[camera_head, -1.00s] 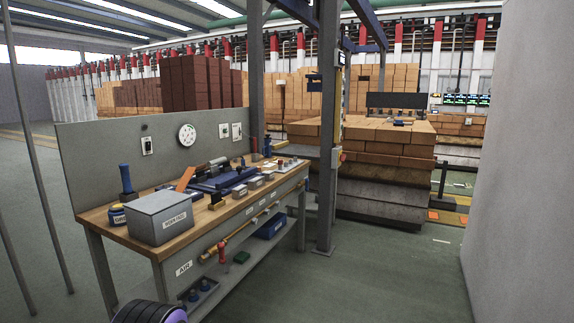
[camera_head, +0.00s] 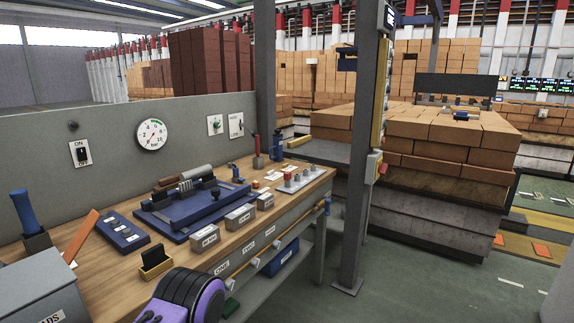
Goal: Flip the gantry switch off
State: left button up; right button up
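A switch plate (camera_head: 80,153) marked ON at its top, with a black lever, is mounted at the left of the grey back panel. Two more white switch plates, a left one (camera_head: 214,125) and a right one (camera_head: 236,125), sit further right on the panel, past a round gauge (camera_head: 152,134). A grey box with a red knob (camera_head: 382,168) is on the gantry post (camera_head: 360,170). Labels are too small to tell which switch is the gantry's. A purple and black part of my arm shows at the bottom; neither gripper's fingers are visible.
The workbench (camera_head: 110,262) holds a blue fixture (camera_head: 190,208), a blue control box (camera_head: 127,232), a grey lidded box (camera_head: 40,290) and small labelled blocks. Brick stacks (camera_head: 440,140) stand behind the post. Open floor (camera_head: 430,280) lies at the right.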

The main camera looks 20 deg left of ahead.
aim_at(382, 169)
jog(key=i, duration=1.45)
jog(key=u, duration=0.05)
